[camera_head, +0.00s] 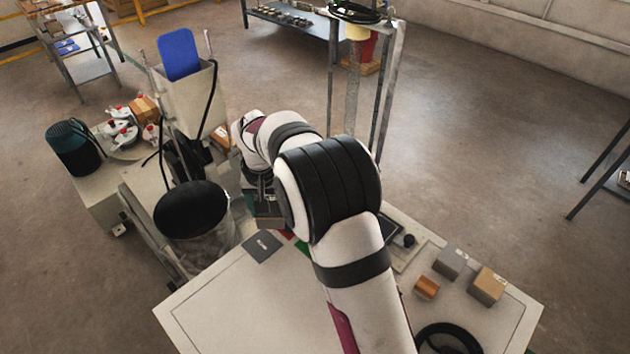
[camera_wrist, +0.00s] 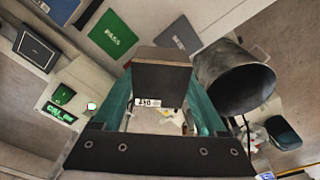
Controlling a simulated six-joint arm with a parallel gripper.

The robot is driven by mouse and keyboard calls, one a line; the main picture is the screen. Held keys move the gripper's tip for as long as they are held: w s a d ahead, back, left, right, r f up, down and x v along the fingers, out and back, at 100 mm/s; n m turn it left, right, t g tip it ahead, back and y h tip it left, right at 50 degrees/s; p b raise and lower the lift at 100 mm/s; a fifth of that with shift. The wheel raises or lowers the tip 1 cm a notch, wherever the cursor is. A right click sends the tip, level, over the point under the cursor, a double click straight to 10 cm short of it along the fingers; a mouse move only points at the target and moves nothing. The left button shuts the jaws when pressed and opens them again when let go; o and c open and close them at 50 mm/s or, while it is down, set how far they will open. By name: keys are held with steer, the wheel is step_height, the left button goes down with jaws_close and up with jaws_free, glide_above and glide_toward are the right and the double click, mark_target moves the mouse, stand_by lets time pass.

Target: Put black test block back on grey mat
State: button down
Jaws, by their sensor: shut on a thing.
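The black test block (camera_wrist: 161,82) is between the two teal fingers of my gripper (camera_wrist: 163,105) in the wrist view. The gripper is shut on it, and a small white label shows on its lower edge. The grey mat (camera_wrist: 182,34) lies beyond the block in the wrist view, partly hidden by it. In the head view the grey mat (camera_head: 262,246) lies flat at the back left of the white table, with nothing seen on it. My gripper (camera_head: 263,200) is just behind this mat, partly hidden by my arm.
A green PASS mat (camera_wrist: 113,34) lies beside the grey mat. A dark open cylinder (camera_head: 190,212) stands left of the gripper. A small block (camera_head: 427,288), a grey box (camera_head: 450,263) and a tan box (camera_head: 487,287) sit at the table's right. The table's front left is clear.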

steer(key=a+f, duration=0.4)
glide_above(262, 243)
steer(key=f, duration=0.4)
steer(key=shift+s+f, duration=0.15)
steer(key=shift+s, duration=0.1)
steer(key=shift+f, duration=0.9)
steer(key=shift+f, duration=0.25)
jaws_free()
steer(key=shift+r, duration=2.95)
